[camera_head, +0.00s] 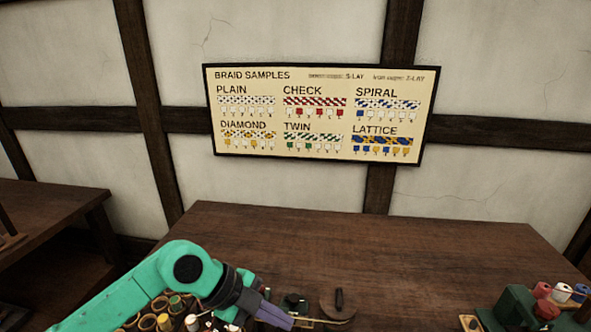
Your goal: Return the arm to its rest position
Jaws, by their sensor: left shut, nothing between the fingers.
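My left arm, teal with black joints, comes in from the lower left. Its gripper (274,314) is low over the front part of the brown wooden table (330,235). The grey-violet fingers point to the lower right and are shut with nothing between them. The right gripper is out of view.
Bobbins (160,318) crowd the table under my left arm. A green device (512,308) and coloured spools (562,292) stand at lower right. A braid samples board (318,113) hangs behind. The table's back is clear.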

